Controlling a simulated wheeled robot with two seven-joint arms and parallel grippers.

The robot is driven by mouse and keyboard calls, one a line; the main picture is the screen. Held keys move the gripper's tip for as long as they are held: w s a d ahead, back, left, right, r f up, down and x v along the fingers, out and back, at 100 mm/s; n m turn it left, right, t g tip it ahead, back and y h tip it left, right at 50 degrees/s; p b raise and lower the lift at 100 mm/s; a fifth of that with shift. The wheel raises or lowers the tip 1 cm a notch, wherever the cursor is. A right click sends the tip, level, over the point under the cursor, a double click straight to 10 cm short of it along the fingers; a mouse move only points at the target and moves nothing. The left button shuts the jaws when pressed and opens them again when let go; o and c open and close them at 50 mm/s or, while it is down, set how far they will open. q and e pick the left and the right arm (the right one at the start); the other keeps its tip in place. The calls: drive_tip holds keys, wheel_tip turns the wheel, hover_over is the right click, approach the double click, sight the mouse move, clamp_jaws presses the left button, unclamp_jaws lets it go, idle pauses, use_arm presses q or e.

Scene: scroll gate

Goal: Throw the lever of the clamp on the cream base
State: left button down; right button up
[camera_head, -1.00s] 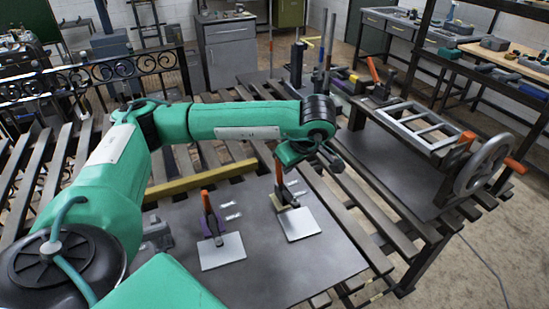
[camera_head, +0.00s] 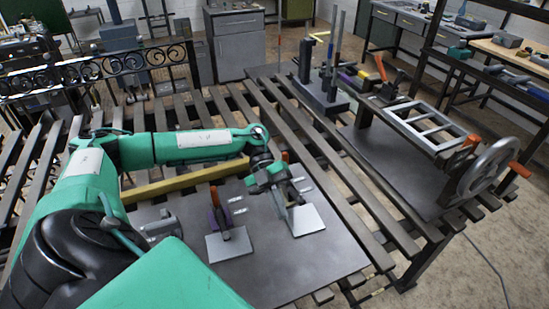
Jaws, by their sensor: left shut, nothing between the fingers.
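The clamp on the cream base stands on the grey work plate, with a light square metal plate (camera_head: 305,220) at its front. Its orange lever tip (camera_head: 285,156) shows just behind my left gripper, and most of the clamp and its cream base are hidden. My left gripper (camera_head: 282,188) is shut and empty, low beside the clamp's lever. I cannot tell whether it touches the lever. My right gripper is not in view.
A second clamp on a purple base (camera_head: 220,222), with an orange-tipped upright lever, stands just left. A yellow bar (camera_head: 190,180) lies behind both. A frame with a handwheel (camera_head: 484,170) stands at the right. The front of the work plate (camera_head: 290,270) is clear.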

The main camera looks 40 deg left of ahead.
use_arm(q)
drive_tip(key=w+a+r+n+t+h+p, duration=0.1)
drive_tip(key=w+a+r+n+t+h, duration=0.15)
drive_tip(key=a+n+t, duration=0.7)
drive_tip(key=w+a+r+n+t+h+p, duration=0.15)
drive_tip(key=w+n+h, duration=0.25)
drive_tip(key=n, duration=1.2)
drive_tip(key=w+a+f+n+t+y+b, duration=0.3)
drive_tip(key=a+f+n+t+y+b, duration=0.4)
drive_tip(key=a+n, duration=0.8)
drive_tip(key=w+d+n+t+h+p, duration=0.1)
drive_tip(key=w+d+p, duration=0.3)
drive_tip(key=d, duration=0.8)
drive_tip(key=shift+w+n, duration=0.35)
drive_tip(key=shift+w, duration=0.45)
drive_tip(key=shift+h, duration=0.25)
